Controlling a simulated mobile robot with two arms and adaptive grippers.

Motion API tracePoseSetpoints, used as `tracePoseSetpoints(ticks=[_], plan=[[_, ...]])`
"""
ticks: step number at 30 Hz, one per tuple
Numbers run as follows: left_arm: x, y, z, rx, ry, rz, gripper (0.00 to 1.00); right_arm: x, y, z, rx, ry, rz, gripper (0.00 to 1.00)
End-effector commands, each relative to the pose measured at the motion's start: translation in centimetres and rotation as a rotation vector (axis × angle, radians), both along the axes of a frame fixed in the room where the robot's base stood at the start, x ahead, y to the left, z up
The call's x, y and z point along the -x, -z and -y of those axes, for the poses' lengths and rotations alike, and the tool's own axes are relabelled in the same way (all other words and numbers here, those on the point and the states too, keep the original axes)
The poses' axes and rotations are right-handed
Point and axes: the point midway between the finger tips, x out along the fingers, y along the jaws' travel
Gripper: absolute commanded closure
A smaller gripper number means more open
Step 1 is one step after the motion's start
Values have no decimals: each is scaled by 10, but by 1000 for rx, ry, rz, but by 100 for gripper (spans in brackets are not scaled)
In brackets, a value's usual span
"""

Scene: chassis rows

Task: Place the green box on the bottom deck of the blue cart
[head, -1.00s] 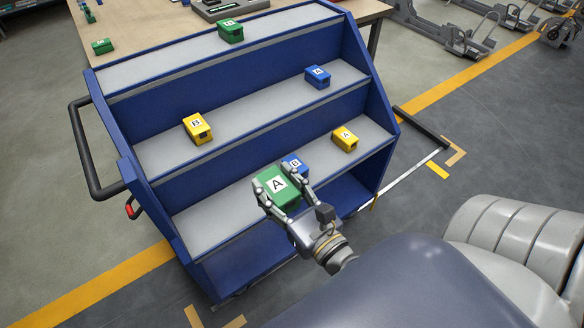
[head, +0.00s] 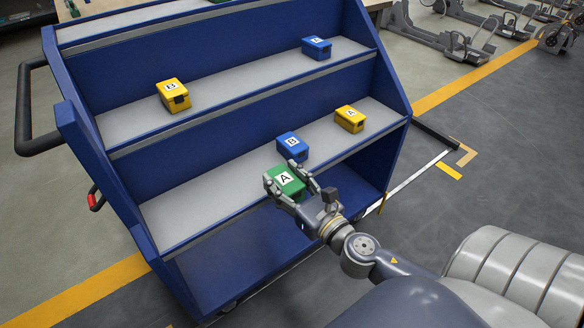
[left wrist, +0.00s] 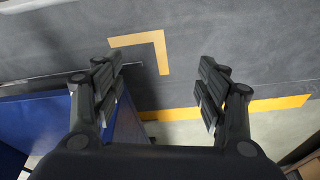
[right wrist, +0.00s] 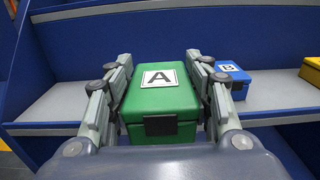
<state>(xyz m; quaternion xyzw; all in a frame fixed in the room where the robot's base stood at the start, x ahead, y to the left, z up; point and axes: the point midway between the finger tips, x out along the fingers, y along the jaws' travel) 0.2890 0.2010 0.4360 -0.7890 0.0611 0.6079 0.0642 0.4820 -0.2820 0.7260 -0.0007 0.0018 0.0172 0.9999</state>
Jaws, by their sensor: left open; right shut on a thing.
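The green box (head: 287,183), labelled A, is in my right gripper (head: 282,174). The gripper is shut on its two sides and holds it level near the front edge of the third deck (head: 185,210) of the blue cart (head: 85,135). In the right wrist view the green box (right wrist: 160,98) sits between the fingers. The bottom deck (head: 235,262) is a blue, shaded space under the third deck; its visible part is empty. My left gripper (left wrist: 160,85) is open and empty in the left wrist view, above the floor beside something blue.
A blue box (head: 292,145) labelled B and a yellow box (head: 350,118) stand on the third deck, close behind the green box. Another yellow box (head: 173,95) and blue box (head: 316,47) stand on the deck above. A black handle (head: 28,110) juts from the cart's left side.

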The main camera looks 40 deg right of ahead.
Motion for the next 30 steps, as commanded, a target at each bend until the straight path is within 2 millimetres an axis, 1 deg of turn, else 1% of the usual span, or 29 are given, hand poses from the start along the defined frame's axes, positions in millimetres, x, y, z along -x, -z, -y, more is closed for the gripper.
tracePoseSetpoints(ticks=[1,7,11,14,18,22,25,27,30], plan=[[0,2,0,0,0,4,33,-2,7,2,1,1,5,91],[-1,-5,-1,-1,-1,6,33,-5,8,5,-3,1,6,91],[0,-2,0,0,-1,3,33,-13,8,-3,-5,0,7,91],[0,5,0,0,0,-1,33,-25,8,-16,-5,0,9,91],[0,11,0,-1,1,-2,33,-46,11,-39,-6,0,10,91],[0,11,0,0,1,-1,33,-68,15,-61,-7,1,9,91],[-1,7,0,0,0,2,33,-85,18,-80,-7,1,8,91],[-1,1,0,1,-1,7,33,-96,20,-91,-6,2,7,91],[-1,-7,0,0,-1,10,33,-108,22,-103,-4,2,7,91]])
